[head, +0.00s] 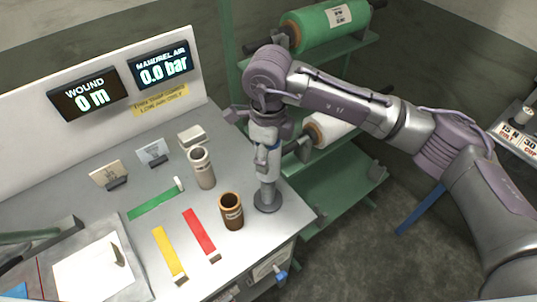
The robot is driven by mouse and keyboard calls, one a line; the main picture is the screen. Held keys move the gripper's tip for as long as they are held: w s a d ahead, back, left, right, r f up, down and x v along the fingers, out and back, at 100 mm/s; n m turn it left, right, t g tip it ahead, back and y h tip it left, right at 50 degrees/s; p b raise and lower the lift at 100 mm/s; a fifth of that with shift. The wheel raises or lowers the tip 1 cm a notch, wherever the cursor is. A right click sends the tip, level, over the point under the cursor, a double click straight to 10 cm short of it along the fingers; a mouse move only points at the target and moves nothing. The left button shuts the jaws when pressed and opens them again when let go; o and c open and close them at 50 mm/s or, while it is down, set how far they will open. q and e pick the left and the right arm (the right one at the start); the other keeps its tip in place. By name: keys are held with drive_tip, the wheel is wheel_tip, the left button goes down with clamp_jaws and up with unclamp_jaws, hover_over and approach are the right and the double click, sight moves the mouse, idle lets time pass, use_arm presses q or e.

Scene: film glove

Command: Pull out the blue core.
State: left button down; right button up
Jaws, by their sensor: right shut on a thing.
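My right gripper (267,170) points straight down at the right end of the bench. It is shut on the upper part of a grey upright post (268,190), which stands on a round dark base. The fingers cover much of the post, and I cannot tell whether anything is fitted around it. I cannot make out a blue core. A small blue fitting (281,275) shows at the bench's front. My left gripper is not in view.
A brown tube (231,212) stands close left of the post, with a beige tube (202,168) behind it. Green (155,203), yellow (168,252) and red (200,232) strips lie on the bench (130,238). A green rack (325,185) with film rolls stands behind.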

drive_tip(key=shift+r, duration=0.35)
drive_tip(key=shift+r+p, duration=0.3)
drive_tip(key=shift+r, duration=1.2)
